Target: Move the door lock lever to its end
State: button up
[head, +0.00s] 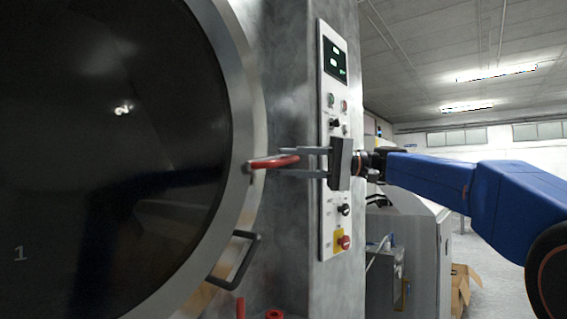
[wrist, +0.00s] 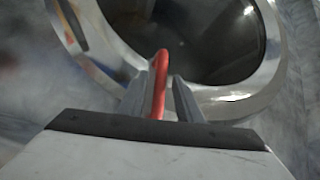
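The red door lock lever (head: 273,161) sticks out from the rim of the big round door (head: 245,90), at its right side. My gripper (head: 283,162) reaches in from the right, with one finger above the lever and one below it. In the wrist view the lever (wrist: 159,82) runs between the two fingers of my gripper (wrist: 162,88). The fingers stand apart, with a gap to the lever on the right side. Contact on the left side is hard to tell.
A black door handle (head: 238,262) sits below the lever on the rim. A control panel (head: 328,225) with buttons and a red emergency stop (head: 344,242) is close behind my gripper. Red parts (head: 273,314) show at the bottom edge. Open floor lies at the far right.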

jog(key=shift+s+a, duration=0.15)
jog(key=shift+a, duration=0.85)
grip_shut()
